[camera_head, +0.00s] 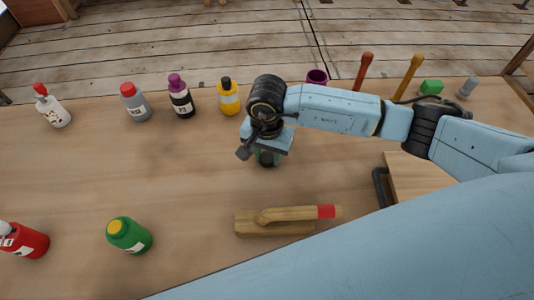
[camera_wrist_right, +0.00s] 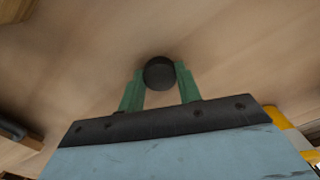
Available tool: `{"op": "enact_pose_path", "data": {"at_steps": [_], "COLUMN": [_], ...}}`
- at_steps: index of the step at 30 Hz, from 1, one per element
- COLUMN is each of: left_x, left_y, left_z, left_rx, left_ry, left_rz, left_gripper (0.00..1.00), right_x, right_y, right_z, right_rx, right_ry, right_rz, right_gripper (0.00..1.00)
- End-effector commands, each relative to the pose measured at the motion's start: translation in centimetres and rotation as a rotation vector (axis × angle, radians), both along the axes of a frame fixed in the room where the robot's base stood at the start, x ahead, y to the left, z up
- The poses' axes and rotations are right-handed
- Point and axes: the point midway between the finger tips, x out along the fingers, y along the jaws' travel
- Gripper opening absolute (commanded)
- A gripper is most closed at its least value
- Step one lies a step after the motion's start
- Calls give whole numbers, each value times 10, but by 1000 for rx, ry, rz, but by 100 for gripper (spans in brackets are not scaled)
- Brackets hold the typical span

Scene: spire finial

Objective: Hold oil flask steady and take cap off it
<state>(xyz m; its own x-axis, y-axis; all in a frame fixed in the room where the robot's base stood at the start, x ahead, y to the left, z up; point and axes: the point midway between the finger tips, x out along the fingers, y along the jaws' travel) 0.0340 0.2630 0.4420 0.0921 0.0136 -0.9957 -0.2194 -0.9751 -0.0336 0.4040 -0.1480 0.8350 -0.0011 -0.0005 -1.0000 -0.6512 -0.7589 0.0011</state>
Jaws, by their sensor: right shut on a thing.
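My right gripper (camera_head: 266,155) is low over the middle of the table. Its green fingers are shut on a small black round thing (camera_wrist_right: 159,74), seen between the fingertips in the right wrist view. I cannot tell whether it is a loose cap or the top of a flask. I cannot tell which container is the oil flask. A yellow bottle with a black cap (camera_head: 228,97) and a purple-capped black bottle (camera_head: 181,97) stand behind the gripper. A green bottle with a yellow cap (camera_head: 129,236) is at the front left. My left gripper is not in view.
A grey bottle with a red cap (camera_head: 136,103), a white bottle (camera_head: 52,107) and a red bottle (camera_head: 24,241) stand at the left. A wooden board (camera_head: 420,178) is at right. The table's left centre is clear.

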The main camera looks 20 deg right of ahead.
Motion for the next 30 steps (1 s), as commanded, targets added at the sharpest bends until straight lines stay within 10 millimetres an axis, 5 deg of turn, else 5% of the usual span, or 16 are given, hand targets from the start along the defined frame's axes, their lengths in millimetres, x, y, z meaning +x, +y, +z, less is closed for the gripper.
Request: {"op": "enact_pose_path", "data": {"at_steps": [12, 13, 17, 30], "left_x": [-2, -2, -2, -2], "left_y": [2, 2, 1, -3], "left_z": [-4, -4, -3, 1], "left_rx": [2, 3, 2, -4], "left_ry": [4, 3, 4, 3], "left_rz": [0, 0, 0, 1], "left_gripper": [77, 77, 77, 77], "right_x": [0, 0, 0, 1], "right_y": [0, 0, 0, 0], "right_z": [-6, -5, -5, 5], "right_rx": [0, 0, 0, 2], "right_ry": [-1, -1, -1, -4], "right_rz": [1, 1, 1, 1], "right_gripper": [7, 37, 54, 56]}}
